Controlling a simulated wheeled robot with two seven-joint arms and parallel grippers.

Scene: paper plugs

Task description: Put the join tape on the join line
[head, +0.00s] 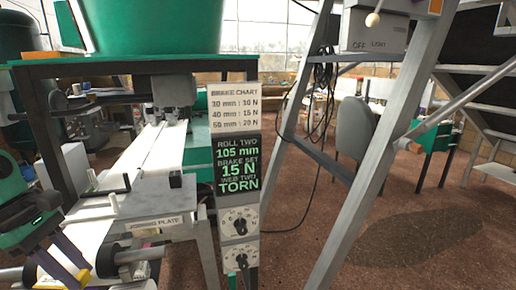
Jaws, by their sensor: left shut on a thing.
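The joining plate (154,207) is a grey bench with a label on its front edge, at the lower left. White paper webs (164,148) run over it from the back, with black-and-metal clamp parts beside them. My left gripper (68,267), green and black with dark fingers, is at the lower left, in front of and left of the plate. I cannot pick out the join tape or the join line for sure. My right gripper is not in view.
A sign panel (237,165) with dials stands right of the plate; it reads "roll two 105 mm, brake set 15 N, web two torn". A green drum (160,25) is above on a dark frame. Slanted grey legs (372,135) stand at the right.

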